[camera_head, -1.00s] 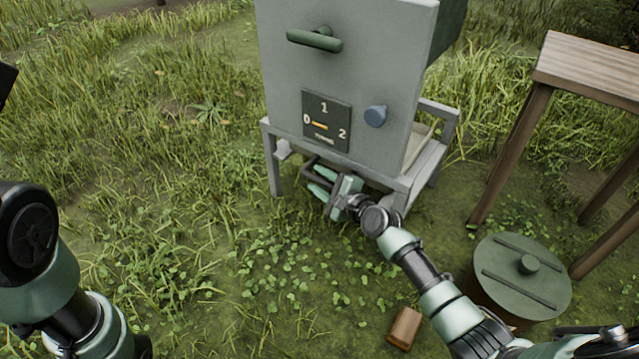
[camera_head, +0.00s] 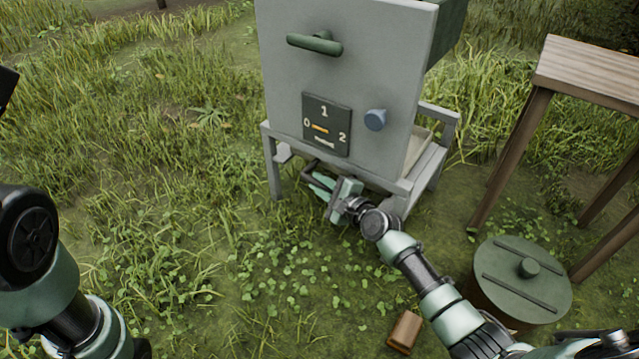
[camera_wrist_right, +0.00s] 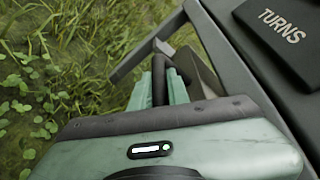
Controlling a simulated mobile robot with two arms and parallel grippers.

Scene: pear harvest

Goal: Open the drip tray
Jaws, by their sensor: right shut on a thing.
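The grey machine (camera_head: 340,60) stands on legs in the grass, with a green bar handle (camera_head: 315,44) high on its front. Below its front panel is a dark bar handle (camera_head: 310,168), which I take to be the drip tray's; the tray itself is mostly hidden under the machine. My right gripper (camera_head: 322,184) is at this low bar, its green fingers shut on it. In the right wrist view the fingers (camera_wrist_right: 162,88) close around the dark bar (camera_wrist_right: 159,78). My left arm shows at the left, but its gripper is out of view.
The front panel has a dial plate (camera_head: 326,124) and a blue knob (camera_head: 376,118). A lidded green drum (camera_head: 522,275) and a wooden table (camera_head: 590,68) stand at the right. A brown block (camera_head: 404,330) lies in the grass. The ground left of the machine is open grass.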

